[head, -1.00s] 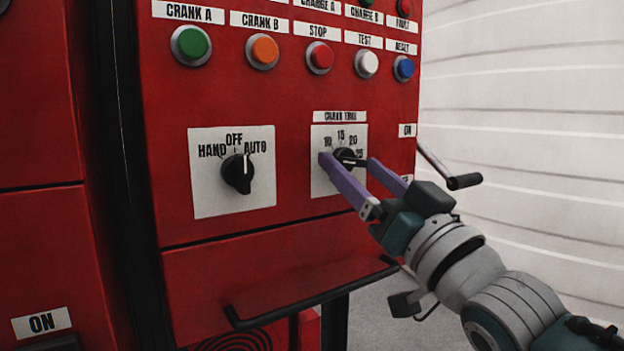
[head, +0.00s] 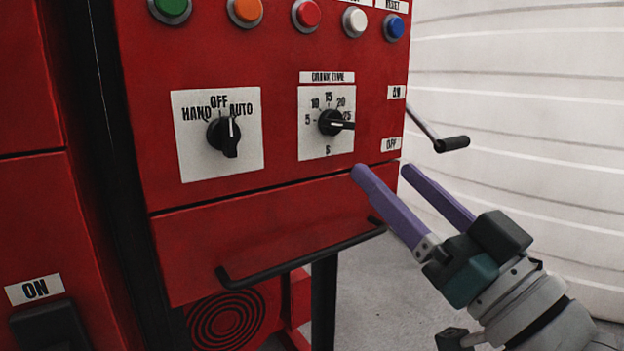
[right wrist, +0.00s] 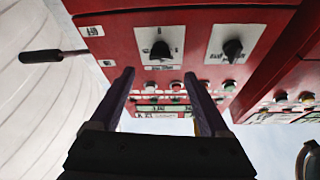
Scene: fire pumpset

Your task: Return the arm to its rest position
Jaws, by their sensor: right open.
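My right gripper (head: 382,168) has two purple fingers, open with nothing between them. In the head view it is below and to the right of the crank time knob (head: 331,122), apart from it. The knob is black on a white dial plate, and its white mark points right, towards 25. In the right wrist view my right gripper (right wrist: 164,78) is open, with the red panel beyond its fingers and the crank time knob (right wrist: 159,50) between and above the fingertips. My left gripper is not in view.
The red cabinet carries a HAND/OFF/AUTO knob (head: 224,134), a row of buttons with a red one (head: 306,14), and a black bar handle (head: 300,256). A lever with a black grip (head: 452,144) sticks out at the right side. Free room lies right of the cabinet.

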